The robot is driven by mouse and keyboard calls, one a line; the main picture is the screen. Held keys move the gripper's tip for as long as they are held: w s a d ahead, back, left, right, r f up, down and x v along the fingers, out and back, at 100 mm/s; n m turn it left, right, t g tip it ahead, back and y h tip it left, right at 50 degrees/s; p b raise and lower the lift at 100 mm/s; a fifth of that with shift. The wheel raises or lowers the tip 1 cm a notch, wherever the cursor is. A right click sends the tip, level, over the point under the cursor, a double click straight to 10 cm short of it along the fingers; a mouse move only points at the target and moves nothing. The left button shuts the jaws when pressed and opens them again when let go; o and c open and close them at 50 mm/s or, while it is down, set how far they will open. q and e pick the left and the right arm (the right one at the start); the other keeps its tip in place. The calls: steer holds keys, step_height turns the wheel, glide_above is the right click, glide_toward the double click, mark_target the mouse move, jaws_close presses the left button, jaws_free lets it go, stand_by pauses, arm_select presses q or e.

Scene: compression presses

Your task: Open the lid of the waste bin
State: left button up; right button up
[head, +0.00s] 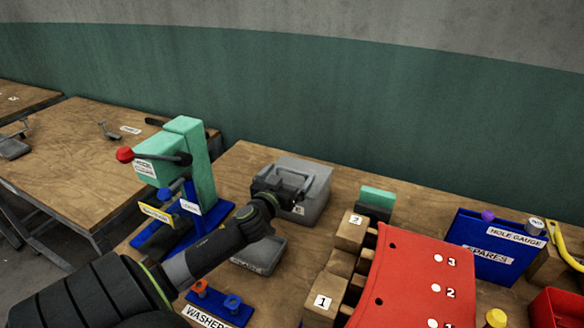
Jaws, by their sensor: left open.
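The waste bin appears to be the grey box (318,205) at the back of the workbench, with a label on its front mostly hidden by my gripper. Its light grey lid (300,165) lies across the top and looks closed, with a raised grey bar on it. My left gripper (296,197) is open, at the front left of the bin top by the bar. I cannot tell if it touches the bar. My left forearm comes in from the lower left. My right gripper is not in view.
A green press with a red-knobbed lever (160,165) stands left of my forearm. A low grey tray (262,253) lies in front of the bin. Numbered wooden blocks (350,235) and a red panel (410,275) stand to the right. A blue spares bin (490,240) is further right.

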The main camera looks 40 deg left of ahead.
arm_select(q)
steer(key=shift+x, duration=1.35)
